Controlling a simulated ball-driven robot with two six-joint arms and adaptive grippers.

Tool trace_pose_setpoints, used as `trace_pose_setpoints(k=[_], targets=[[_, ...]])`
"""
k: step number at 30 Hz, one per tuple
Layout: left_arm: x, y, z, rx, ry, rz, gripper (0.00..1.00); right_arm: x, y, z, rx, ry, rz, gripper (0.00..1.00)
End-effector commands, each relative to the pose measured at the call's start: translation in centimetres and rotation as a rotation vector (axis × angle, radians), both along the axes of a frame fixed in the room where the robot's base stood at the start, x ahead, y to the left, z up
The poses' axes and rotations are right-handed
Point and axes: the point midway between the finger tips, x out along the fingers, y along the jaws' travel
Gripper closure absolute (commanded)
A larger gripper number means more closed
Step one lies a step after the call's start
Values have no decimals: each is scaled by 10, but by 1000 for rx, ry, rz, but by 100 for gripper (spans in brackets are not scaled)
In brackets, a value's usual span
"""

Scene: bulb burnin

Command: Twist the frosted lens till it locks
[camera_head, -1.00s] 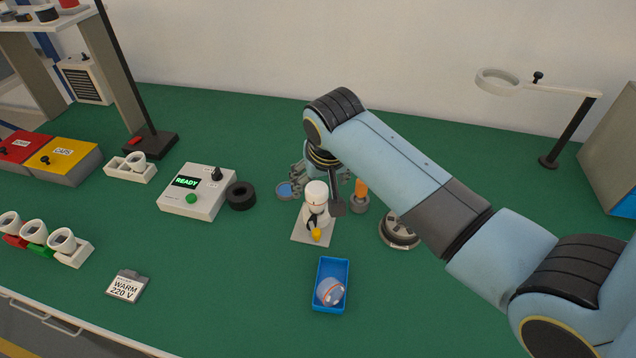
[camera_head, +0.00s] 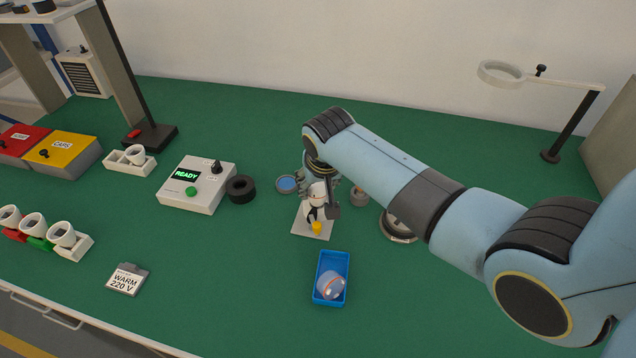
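A white rounded piece (camera_head: 317,199), which looks like the frosted lens, stands upright on a small stand with a pale square base plate (camera_head: 301,229). A yellow knob (camera_head: 317,228) is at the front of the stand. My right gripper (camera_head: 322,182) points down at the white piece, its fingers close around or behind its top. The wrist and fingers hide part of it, so I cannot tell whether they grip it. A clear, whitish dome with a red ring (camera_head: 330,286) lies in a blue tray (camera_head: 318,300). My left gripper is out of view.
A control box (camera_head: 190,187) showing READY and a black ring (camera_head: 240,189) are left of the stand. A round metal fixture (camera_head: 398,228) is to its right, near my arm. A magnifier lamp (camera_head: 566,125) stands at the back right.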

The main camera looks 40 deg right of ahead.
Motion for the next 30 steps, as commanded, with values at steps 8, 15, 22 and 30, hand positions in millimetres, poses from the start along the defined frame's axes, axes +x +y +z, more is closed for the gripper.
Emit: trace_pose_setpoints(k=[8, 15, 22, 30], targets=[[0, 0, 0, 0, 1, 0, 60, 0, 0, 0, 0, 0, 0, 82], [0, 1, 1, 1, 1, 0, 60, 0, 0, 0, 0, 1, -2, 82], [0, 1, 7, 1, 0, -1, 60, 1, 3, 0, 1, 2, -197, 82], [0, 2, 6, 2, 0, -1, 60, 0, 2, -1, -1, 1, -264, 82]])
